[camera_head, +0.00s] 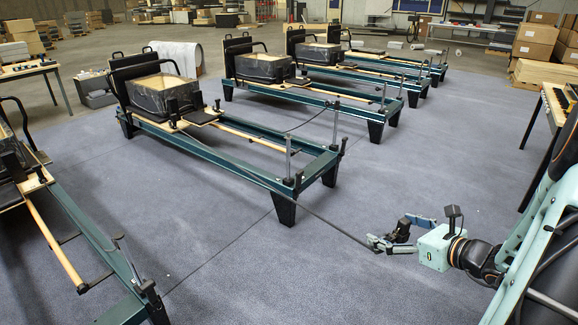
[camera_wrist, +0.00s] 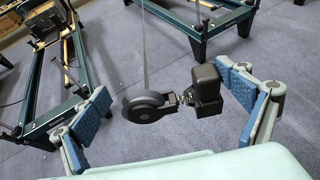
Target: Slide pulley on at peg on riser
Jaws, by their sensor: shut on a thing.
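The black pulley (camera_wrist: 150,107), a round wheel joined by a metal link to a black block (camera_wrist: 206,90), is between the blue-padded fingers of my gripper (camera_wrist: 164,86) in the wrist view. The pads' contact with it is hard to see. In the head view my gripper (camera_head: 388,232) is at the right, low over open floor, off the front end of the nearest full reformer (camera_head: 235,165). A dark strap (camera_head: 335,226) runs from that reformer to my gripper. Upright risers (camera_head: 289,158) stand at the reformer's front end. The peg is too small to make out.
Another reformer (camera_head: 75,215) is at the left edge, and more stand in a row behind. A table (camera_head: 556,105) stands at the right, with stacked cartons (camera_head: 535,42) beyond. The grey mat floor (camera_head: 400,170) around my gripper is clear.

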